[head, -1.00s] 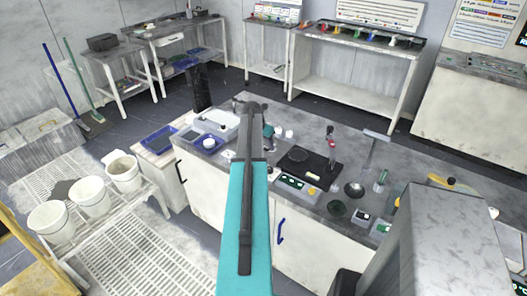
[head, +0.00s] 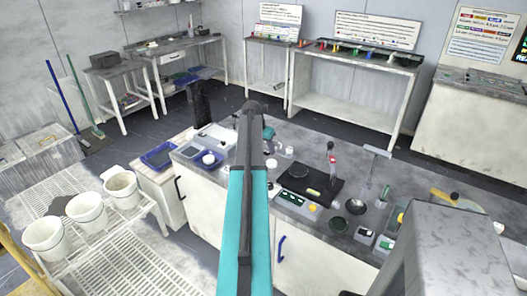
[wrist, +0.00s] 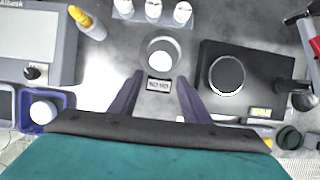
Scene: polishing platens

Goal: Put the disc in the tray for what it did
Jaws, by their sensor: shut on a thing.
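In the wrist view my gripper (wrist: 160,78) has its two dark fingers either side of a small piece with a white printed label (wrist: 159,85). A round grey cup-like piece (wrist: 152,46) with a pale disc face (wrist: 161,61) shows just beyond the fingertips. I cannot tell whether label and round piece are one thing. In the head view my arm hides the gripper and what it holds. Small labelled trays (head: 297,198) stand on the bench, with more (head: 366,237) to the right; I cannot read their labels.
A black instrument (head: 310,184) with a round plate and lit readout stands on the bench; its plate (wrist: 226,75) also shows in the wrist view. A blue tray (wrist: 29,122) holds a white round pot (wrist: 43,111). Several small white bottles (wrist: 153,10) stand beyond the gripper.

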